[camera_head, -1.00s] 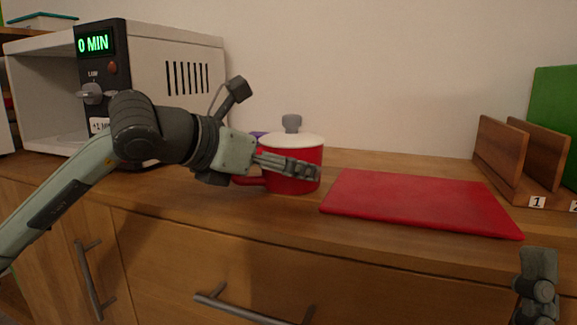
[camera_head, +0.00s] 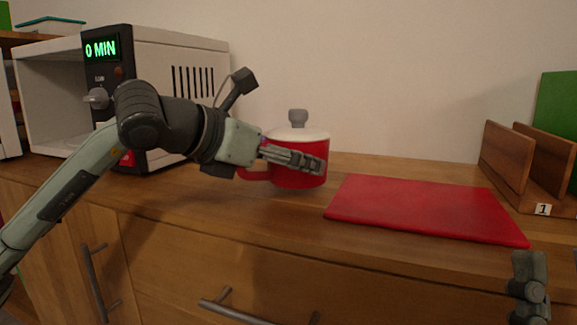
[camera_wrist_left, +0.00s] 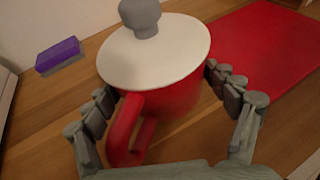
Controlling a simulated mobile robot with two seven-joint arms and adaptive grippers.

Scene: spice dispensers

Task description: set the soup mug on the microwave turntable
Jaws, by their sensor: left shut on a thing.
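The red soup mug (camera_head: 290,178), with a white lid and grey knob, is right of the microwave. My left gripper (camera_head: 318,162) is shut on it, with fingers on both sides of its body. The mug also shows in the left wrist view (camera_wrist_left: 185,98), its handle toward the wrist. It appears upright and slightly above the counter. The microwave (camera_head: 185,85) stands at the left with its front open and "0 MIN" lit. The turntable inside is mostly hidden by my arm and the control panel. My right gripper (camera_head: 530,285) shows partly at the lower right; its opening is unclear.
A red cutting board (camera_head: 425,208) lies right of the mug. A wooden rack (camera_head: 525,165) with a green board (camera_head: 560,125) stands at the far right. A purple block (camera_wrist_left: 58,56) lies near the wall. Drawer handles (camera_head: 235,308) project below the counter edge.

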